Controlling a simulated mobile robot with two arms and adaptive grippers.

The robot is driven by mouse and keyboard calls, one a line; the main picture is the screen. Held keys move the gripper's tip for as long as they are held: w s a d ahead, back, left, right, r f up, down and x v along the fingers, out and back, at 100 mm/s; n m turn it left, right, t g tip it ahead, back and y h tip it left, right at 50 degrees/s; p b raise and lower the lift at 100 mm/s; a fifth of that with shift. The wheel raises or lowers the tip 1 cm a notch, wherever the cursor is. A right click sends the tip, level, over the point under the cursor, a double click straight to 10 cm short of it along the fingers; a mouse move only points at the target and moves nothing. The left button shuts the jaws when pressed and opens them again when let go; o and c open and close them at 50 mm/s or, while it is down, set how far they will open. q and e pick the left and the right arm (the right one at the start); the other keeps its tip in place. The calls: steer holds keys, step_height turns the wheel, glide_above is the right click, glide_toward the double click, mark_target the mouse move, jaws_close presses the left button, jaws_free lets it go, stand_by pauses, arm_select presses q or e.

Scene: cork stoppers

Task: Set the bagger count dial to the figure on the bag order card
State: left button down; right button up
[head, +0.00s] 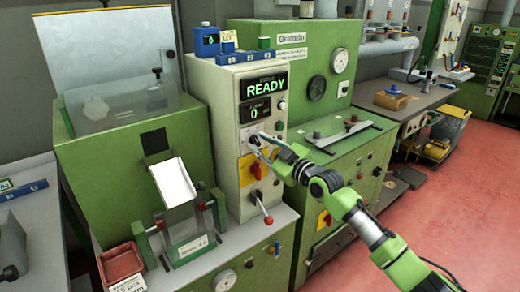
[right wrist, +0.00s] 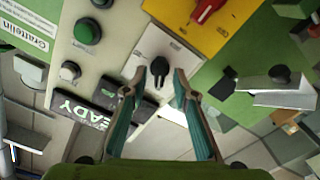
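The bagger count dial, a black knob on a pale plate, shows in the right wrist view (right wrist: 159,70). It sits on the front of the cream control panel (head: 228,150), below a display (head: 264,100) reading READY and 0. My right gripper (head: 259,139) is at the dial and hides most of it in the head view. In the right wrist view its fingers (right wrist: 156,84) are apart, one on each side of the knob; contact is not clear. A white card (head: 130,286) at the bottom edge is cut off and seems to read 15 pcs. My left gripper is not in view.
A yellow plate with a red switch (right wrist: 207,12) and a green button (right wrist: 88,31) are close to the dial. A red-knobbed lever (head: 268,219) sticks out below. A red tray (head: 120,262) stands by the card. Open red floor lies at the right.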

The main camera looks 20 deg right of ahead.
steer(key=shift+w+a, duration=0.1)
steer(key=shift+w, duration=0.15)
jaws_close()
steer(key=m, duration=0.5)
steer(key=shift+r+m+p, duration=0.1)
steer(key=shift+m+p, duration=0.2)
steer(key=shift+p, duration=0.05)
steer(key=m+p, duration=0.1)
steer(key=m, duration=0.5)
steer(key=shift+d, duration=0.2)
stand_by(0.4)
